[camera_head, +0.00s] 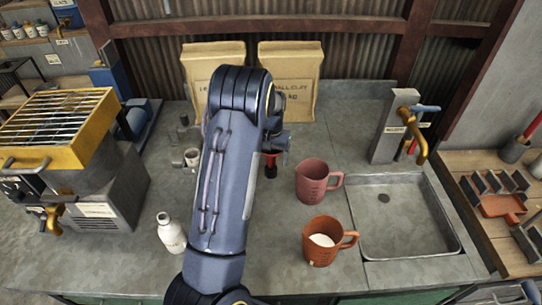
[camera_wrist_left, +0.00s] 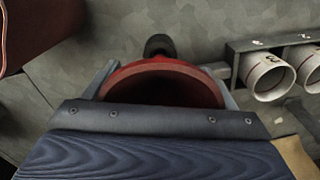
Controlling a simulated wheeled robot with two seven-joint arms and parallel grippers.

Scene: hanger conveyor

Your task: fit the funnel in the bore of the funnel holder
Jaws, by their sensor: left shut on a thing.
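My left gripper (camera_head: 272,150) is at the middle of the counter, mostly hidden behind my own forearm in the head view. In the left wrist view its two grey fingers (camera_wrist_left: 162,82) stand on either side of a red funnel (camera_wrist_left: 165,72) and are shut on it. The funnel's wide mouth faces the wrist camera; its lower end is hidden. A small part of the funnel (camera_head: 270,169) shows red in the head view. A dark round part (camera_wrist_left: 160,45) shows just beyond the funnel; I cannot tell whether it belongs to the funnel holder. My right gripper is not in view.
White cups (camera_wrist_left: 268,77) sit in a grey rack beside the funnel. A pink jug (camera_head: 312,182) and a brown jug (camera_head: 322,240) stand right of my arm, before the sink (camera_head: 405,250). A white bottle (camera_head: 171,232) stands left. Two sacks (camera_head: 292,75) stand behind.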

